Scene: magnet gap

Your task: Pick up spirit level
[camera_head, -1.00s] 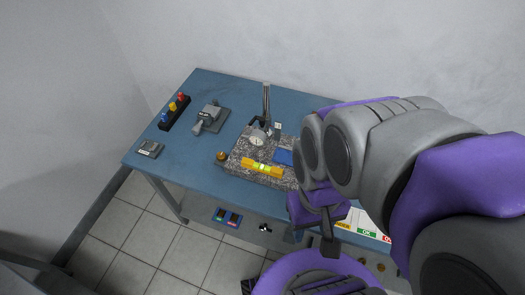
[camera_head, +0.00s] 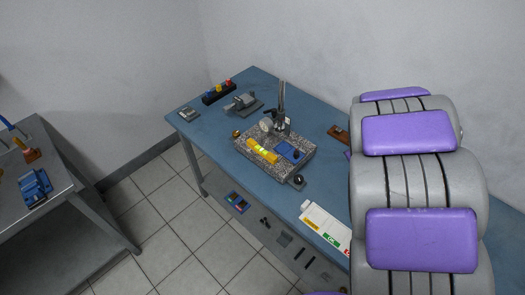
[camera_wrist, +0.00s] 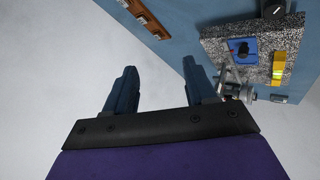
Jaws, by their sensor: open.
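The yellow spirit level (camera_head: 262,151) lies on the speckled granite plate (camera_head: 268,171) on the blue table, near the plate's left edge. It also shows in the wrist view (camera_wrist: 279,68) at the upper right, on the same plate. My gripper (camera_wrist: 160,80) shows in the wrist view with its two dark blue fingers apart and nothing between them. It is well away from the spirit level, which lies to the right of the fingers. In the head view my arm fills the right side, and the gripper is hidden.
A blue block (camera_head: 290,151) and a dial gauge stand (camera_head: 282,103) share the plate. A grey vise (camera_head: 241,103) and a dark rack with coloured knobs (camera_head: 219,92) stand at the back left. A grey bench (camera_head: 62,184) stands left.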

